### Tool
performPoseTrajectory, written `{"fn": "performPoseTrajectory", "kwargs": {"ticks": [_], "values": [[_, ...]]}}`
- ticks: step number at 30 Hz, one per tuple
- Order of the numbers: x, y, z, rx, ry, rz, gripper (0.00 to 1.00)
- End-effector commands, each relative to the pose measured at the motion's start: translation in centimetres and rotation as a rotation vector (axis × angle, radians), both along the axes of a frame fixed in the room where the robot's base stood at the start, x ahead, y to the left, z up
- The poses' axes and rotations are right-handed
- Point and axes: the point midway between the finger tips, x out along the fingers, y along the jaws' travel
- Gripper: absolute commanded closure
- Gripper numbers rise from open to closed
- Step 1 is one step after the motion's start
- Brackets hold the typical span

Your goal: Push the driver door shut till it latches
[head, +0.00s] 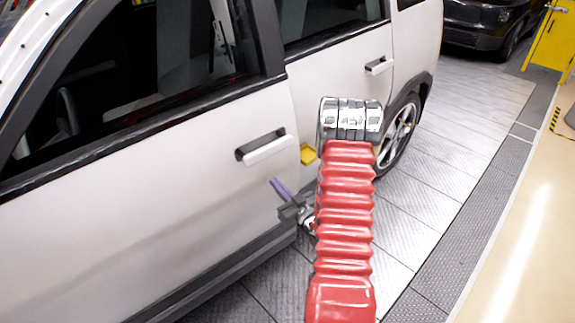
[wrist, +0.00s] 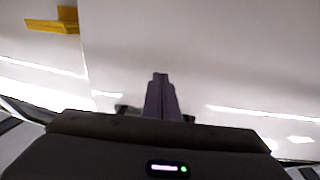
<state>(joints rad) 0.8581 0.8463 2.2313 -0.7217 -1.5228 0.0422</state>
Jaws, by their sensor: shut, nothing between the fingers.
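The white driver door (head: 150,190) fills the left of the head view, with its handle (head: 267,149) near its rear edge. That rear edge appears to stand slightly out from the rear door (head: 345,75); whether it is latched cannot be told. My gripper (head: 278,187) is low by the door's rear part, below the handle, its purple fingers shut and empty. In the wrist view the fingers (wrist: 160,97) point at the white door panel (wrist: 200,60). Contact with the panel cannot be made out.
A yellow piece (head: 308,154) sits at the door's rear edge; it also shows in the wrist view (wrist: 55,22). The rear wheel (head: 398,130) is beyond my red-sleeved arm. Tiled floor (head: 455,140) on the right is clear. A dark vehicle (head: 485,22) stands at the back.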

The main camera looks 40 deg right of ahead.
Motion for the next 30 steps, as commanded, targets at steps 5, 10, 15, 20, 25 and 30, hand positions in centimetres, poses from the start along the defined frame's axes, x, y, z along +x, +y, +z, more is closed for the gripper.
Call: {"fn": "performPoseTrajectory", "kwargs": {"ticks": [5, 10, 15, 20, 25, 30], "values": [[0.6, -0.1, 0.0, -0.001, 0.0, 0.008, 1.0], [1.2, -0.1, 0.0, -0.001, 0.0, 0.015, 1.0], [1.8, -0.2, 0.0, 0.0, 0.0, 0.021, 1.0], [2.4, -0.3, 0.0, -0.001, -0.001, 0.027, 1.0], [3.0, -0.4, 0.0, -0.001, 0.0, 0.034, 1.0], [3.6, -0.5, 0.0, -0.001, 0.0, 0.04, 1.0]]}}
